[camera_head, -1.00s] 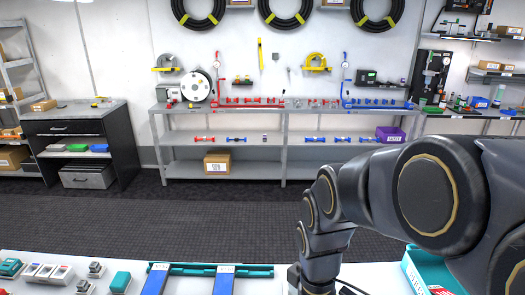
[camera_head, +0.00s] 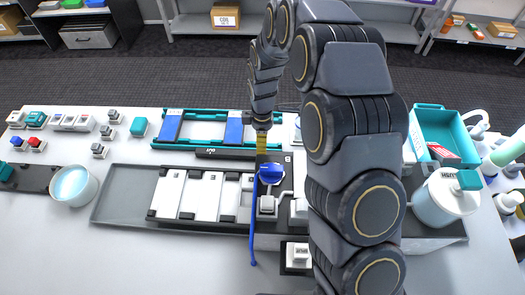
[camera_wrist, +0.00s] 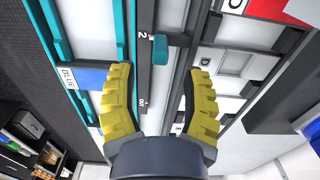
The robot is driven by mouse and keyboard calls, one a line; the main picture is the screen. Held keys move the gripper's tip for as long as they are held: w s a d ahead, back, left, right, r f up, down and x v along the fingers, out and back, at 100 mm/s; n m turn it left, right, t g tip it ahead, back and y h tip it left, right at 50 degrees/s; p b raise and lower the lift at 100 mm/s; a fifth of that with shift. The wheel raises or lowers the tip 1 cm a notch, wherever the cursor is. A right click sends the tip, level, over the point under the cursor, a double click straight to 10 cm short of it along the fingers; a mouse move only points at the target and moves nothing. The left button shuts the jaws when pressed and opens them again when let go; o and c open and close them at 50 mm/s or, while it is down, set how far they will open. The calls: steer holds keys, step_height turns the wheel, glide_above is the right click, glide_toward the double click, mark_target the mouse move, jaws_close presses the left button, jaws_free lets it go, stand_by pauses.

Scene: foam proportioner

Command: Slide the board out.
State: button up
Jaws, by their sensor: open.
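My gripper (camera_head: 262,143) is open and points down behind the grey tray, near the right end of a teal frame (camera_head: 202,113). In the wrist view its yellow fingers (camera_wrist: 162,76) are spread, with a dark bar carrying a small teal tab (camera_wrist: 160,48) between them. Nothing is held. The bar (camera_head: 225,153) lies between the teal frame and a row of white panels (camera_head: 205,198) in the grey tray. Blue-labelled strips cross the teal frame; one blue label (camera_wrist: 82,77) lies by the left finger. I cannot tell which piece is the board.
A blue-knobbed valve (camera_head: 271,173) stands just in front of my gripper. A cup (camera_head: 73,186) stands at left and a white vessel (camera_head: 445,198) at right. A teal bin (camera_head: 445,132) lies at back right.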

step_height(320, 180, down, 6)
steer(key=shift+f, duration=0.15)
jaws_close()
